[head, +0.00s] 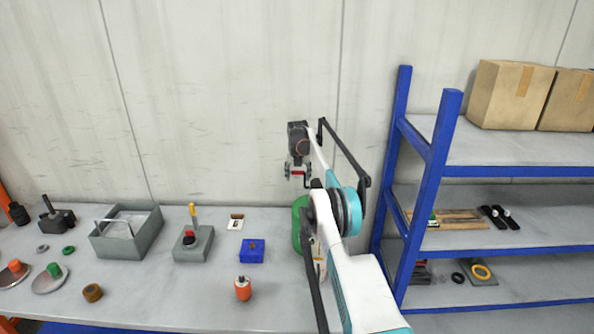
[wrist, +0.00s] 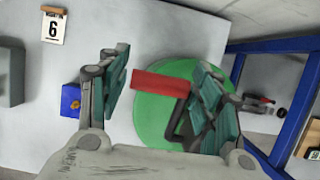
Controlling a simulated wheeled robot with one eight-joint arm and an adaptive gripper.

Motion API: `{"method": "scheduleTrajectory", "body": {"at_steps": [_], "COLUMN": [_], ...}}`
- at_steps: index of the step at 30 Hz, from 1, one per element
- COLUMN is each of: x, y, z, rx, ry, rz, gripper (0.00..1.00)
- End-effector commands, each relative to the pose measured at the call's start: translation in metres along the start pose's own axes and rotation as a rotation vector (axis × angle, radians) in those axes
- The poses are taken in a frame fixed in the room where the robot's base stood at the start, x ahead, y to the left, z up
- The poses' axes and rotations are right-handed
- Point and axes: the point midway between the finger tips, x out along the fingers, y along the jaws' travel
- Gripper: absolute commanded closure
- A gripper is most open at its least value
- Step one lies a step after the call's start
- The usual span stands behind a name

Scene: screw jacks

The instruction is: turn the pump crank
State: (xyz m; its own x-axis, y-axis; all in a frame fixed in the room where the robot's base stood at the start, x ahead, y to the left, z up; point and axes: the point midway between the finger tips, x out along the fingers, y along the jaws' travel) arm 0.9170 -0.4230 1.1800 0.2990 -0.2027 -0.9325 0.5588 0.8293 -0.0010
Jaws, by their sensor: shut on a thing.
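The pump's crank has a red handle (wrist: 160,83) and a dark bent arm (wrist: 178,118), seen in the wrist view over a round green body (wrist: 150,125). The green body (head: 299,222) is mostly hidden there behind my arm.
A blue block (head: 251,251), an orange bottle-like piece (head: 243,288), a grey lever box (head: 193,245) and a grey open bin (head: 126,232) stand left on the table. A card marked 6 (wrist: 53,28) lies behind. A blue-framed shelf (head: 420,180) stands close at right.

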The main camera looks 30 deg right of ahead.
Motion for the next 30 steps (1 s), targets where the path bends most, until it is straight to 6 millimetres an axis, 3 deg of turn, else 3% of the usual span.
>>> {"method": "scheduleTrajectory", "body": {"at_steps": [17,18,20,30], "x": [-0.0019,-0.0018,-0.0015,-0.0002], "y": [-0.0008,-0.0009,-0.0009,-0.0009], "z": [0.0021,0.0019,0.0016,0.0003], "rx": [0.002,0.002,0.002,0.001], "ry": [0.000,0.001,0.002,0.005], "rz": [0.002,0.001,0.001,0.001], "gripper": [0.84,0.32,0.19,0.19]}}
